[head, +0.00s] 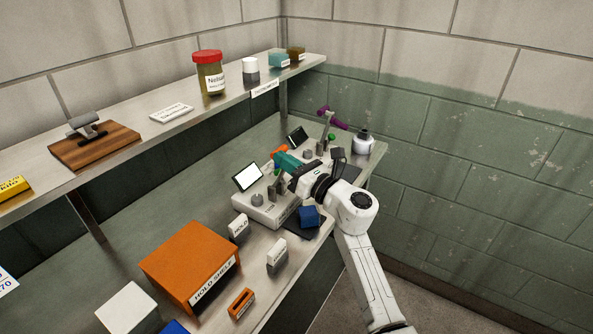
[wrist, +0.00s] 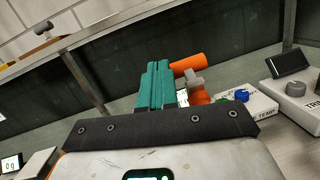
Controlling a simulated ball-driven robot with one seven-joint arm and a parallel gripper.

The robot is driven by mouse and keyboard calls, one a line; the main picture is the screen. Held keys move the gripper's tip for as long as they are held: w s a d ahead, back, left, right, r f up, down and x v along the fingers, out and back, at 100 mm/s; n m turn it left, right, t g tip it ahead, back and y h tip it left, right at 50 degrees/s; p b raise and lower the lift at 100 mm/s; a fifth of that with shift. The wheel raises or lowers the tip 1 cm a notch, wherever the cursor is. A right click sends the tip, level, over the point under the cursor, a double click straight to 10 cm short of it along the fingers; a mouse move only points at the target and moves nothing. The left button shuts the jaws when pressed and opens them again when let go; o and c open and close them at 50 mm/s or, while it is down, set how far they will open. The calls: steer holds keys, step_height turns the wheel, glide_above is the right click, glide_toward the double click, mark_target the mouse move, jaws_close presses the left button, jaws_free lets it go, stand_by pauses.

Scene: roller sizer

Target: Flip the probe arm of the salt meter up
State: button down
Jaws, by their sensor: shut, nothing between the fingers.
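My gripper (head: 281,160) has teal fingers, which are shut and empty. It is above the metal bench among several small bench instruments, and the fingers also show in the wrist view (wrist: 156,82). An orange cylinder (wrist: 188,63) on a light grey bracket (wrist: 194,78) is just beyond and right of the fingertips; the fingers partly hide it, and contact cannot be told. In the head view its orange end (head: 278,150) shows behind the fingers. No readable label marks the salt meter, so I cannot tell which instrument it is or pick out its probe arm with certainty.
A lit-screen instrument (head: 247,177) stands left of my gripper. A dark-screen instrument (wrist: 288,63) stands to the right in the wrist view. A purple handle (head: 331,118) and white bottle (head: 363,142) are farther back. An orange box (head: 185,255) sits nearer; a shelf (head: 215,105) runs above.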

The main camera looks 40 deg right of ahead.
steer(key=shift+a+r+b+x, duration=0.1)
steer(key=shift+b+x, duration=0.1)
steer(key=shift+x, duration=0.6)
steer(key=shift+a+r+b+x, duration=0.1)
steer(key=shift+b+x, duration=0.1)
steer(key=shift+x, duration=0.6)
steer(key=shift+s+f, duration=0.15)
